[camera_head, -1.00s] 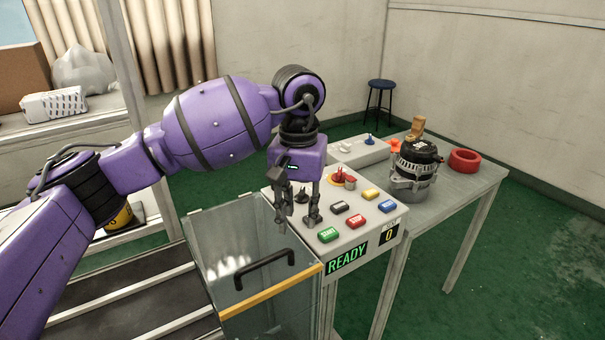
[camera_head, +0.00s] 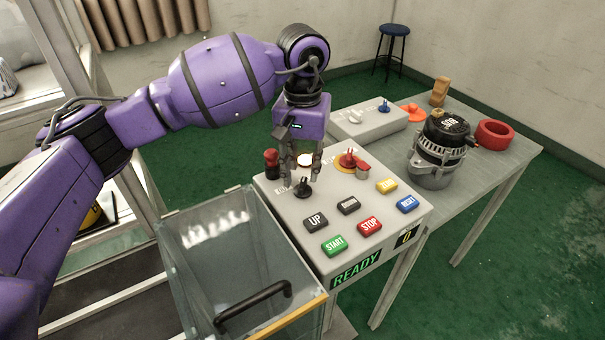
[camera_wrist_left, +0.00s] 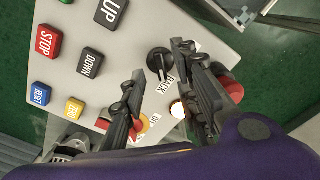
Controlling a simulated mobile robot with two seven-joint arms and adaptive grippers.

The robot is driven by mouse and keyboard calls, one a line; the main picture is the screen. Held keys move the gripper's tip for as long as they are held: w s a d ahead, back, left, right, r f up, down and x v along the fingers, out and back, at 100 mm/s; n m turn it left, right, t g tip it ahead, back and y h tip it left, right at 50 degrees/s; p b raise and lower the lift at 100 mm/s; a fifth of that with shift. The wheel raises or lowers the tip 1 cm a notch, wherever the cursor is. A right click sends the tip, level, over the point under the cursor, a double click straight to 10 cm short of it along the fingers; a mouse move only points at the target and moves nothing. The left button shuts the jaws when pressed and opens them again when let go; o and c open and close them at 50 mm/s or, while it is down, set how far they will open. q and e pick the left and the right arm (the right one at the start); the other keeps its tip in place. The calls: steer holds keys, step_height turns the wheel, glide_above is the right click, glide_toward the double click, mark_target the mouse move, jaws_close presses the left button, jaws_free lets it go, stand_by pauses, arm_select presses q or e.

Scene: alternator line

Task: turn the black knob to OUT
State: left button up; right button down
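The black knob (camera_head: 303,188) stands on the left part of the light grey control panel (camera_head: 268,217). In the left wrist view the knob (camera_wrist_left: 158,60) shows between the two fingertips. In the left wrist view my left gripper (camera_wrist_left: 160,58) is open and empty; I cannot tell whether a finger touches the knob. My right gripper is not in view.
Several push buttons, including green START (camera_head: 334,245), lie nearer the front. A glass guard (camera_head: 225,262) adjoins the panel; an alternator (camera_head: 434,160) stands right.

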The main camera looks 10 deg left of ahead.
mark_target(302, 182)
arm_select(q)
step_height(302, 182, down, 2)
steer(key=shift+f, duration=0.5)
steer(key=shift+w+f, duration=0.1)
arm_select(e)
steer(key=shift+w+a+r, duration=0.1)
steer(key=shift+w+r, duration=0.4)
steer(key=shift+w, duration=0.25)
arm_select(q)
steer(key=shift+c, duration=0.5)
jaws_close()
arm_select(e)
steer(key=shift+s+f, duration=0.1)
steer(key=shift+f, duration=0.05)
